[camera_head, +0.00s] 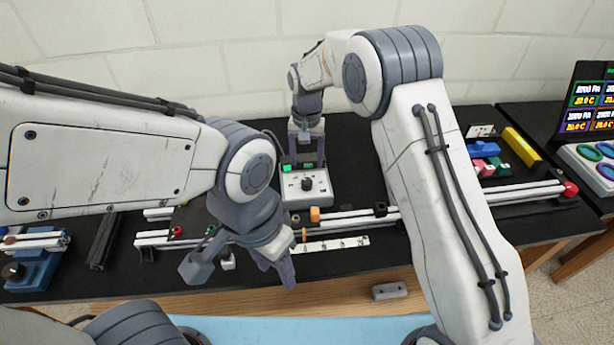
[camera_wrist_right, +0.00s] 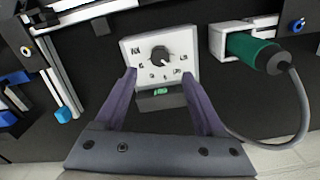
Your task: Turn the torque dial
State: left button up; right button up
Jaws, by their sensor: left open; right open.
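The torque dial is a black knob (camera_head: 307,184) on a white control box (camera_head: 291,190) with a small green display, at the back middle of the black table. In the right wrist view the knob (camera_wrist_right: 160,57) sits among printed marks on the box face (camera_wrist_right: 135,45). My right gripper (camera_head: 305,165) is open above the box's display end. In the wrist view its purple fingers (camera_wrist_right: 160,85) are spread on both sides of the box's display end, apart from the knob. My left gripper (camera_head: 275,268) hangs open and empty over the front of the table, well away from the box.
White extrusion bars (camera_head: 350,218) with coloured fittings run across the table in front of the box. A green cylinder with a cable (camera_wrist_right: 250,50) is beside the box in the wrist view. Coloured blocks (camera_head: 486,150) and a monitor (camera_head: 590,100) stand at right.

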aim_at(307, 181)
notch_tip(307, 181, down, 8)
jog(key=shift+f+p, duration=0.1)
jog(key=shift+p, duration=1.15)
grip_shut()
jog(key=shift+n+b, duration=1)
jog(key=shift+n, duration=0.3)
jog(key=shift+n+b, duration=0.9)
jog(key=shift+n, duration=1.2)
